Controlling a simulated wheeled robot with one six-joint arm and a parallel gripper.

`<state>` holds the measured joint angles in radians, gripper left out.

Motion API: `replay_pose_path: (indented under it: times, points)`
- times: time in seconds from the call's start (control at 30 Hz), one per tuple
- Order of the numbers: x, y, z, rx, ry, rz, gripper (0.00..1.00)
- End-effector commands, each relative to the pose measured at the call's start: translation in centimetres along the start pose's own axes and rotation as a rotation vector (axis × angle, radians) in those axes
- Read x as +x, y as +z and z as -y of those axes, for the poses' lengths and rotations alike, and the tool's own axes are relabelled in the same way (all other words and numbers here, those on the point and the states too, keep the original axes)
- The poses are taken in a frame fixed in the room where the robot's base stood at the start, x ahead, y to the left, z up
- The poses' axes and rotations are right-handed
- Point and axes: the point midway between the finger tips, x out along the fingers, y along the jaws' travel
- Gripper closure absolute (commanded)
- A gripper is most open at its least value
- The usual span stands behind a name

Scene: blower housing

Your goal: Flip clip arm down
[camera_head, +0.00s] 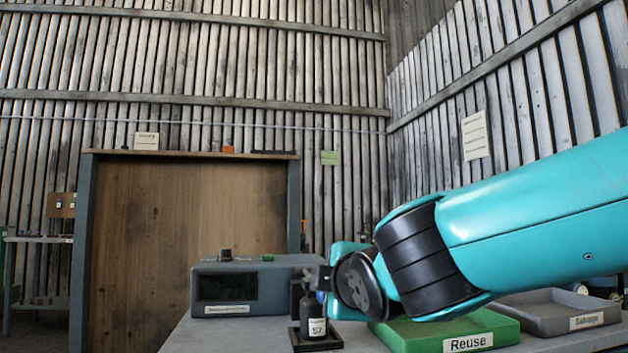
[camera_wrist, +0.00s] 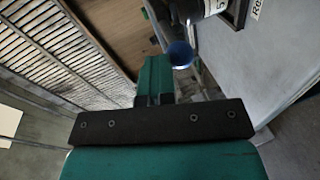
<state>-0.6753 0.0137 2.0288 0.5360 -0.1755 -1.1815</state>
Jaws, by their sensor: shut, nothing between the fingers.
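The grey housing box (camera_head: 255,286), with a dark window, a knob and a green button on top, stands on the table. Beside it a small black bottle-shaped part (camera_head: 313,318) labelled 57 stands upright on a black base (camera_head: 318,341). In the wrist view a dark part with a white label (camera_wrist: 212,7) and a round blue piece (camera_wrist: 180,54) show at the top, just right of the fingers. My gripper (camera_wrist: 155,72) is shut and empty; in the head view my arm hides most of it. I cannot make out the clip arm clearly.
A green tray (camera_head: 470,340) marked Reuse and a grey tray (camera_head: 562,312) marked Salvage lie on the right of the table, partly behind my arm. A wooden panel (camera_head: 180,240) stands behind. The table front left of the black base (camera_head: 230,337) is bare.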

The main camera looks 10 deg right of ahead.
Motion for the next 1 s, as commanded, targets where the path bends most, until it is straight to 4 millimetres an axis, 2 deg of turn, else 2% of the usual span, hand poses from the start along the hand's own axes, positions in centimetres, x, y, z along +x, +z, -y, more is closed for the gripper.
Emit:
replay_pose_path:
  times: [0.03,0.43,0.57,0.67,0.77,0.83,1.0]
  points:
    - [0.1,0.0,0.9,-0.006,-0.018,0.002,1.00]
    - [0.2,0.1,1.1,-0.009,-0.027,0.005,1.00]
    - [-0.1,0.1,0.1,-0.008,-0.025,0.004,1.00]
    - [-0.8,0.0,-1.7,-0.006,-0.017,0.001,1.00]
    - [-1.7,-0.1,-4.1,-0.003,-0.007,-0.002,1.00]
    - [-3.2,-0.1,-3.6,-0.004,-0.006,-0.007,1.00]
    - [-7.2,-0.3,-3.9,-0.003,-0.003,-0.011,1.00]
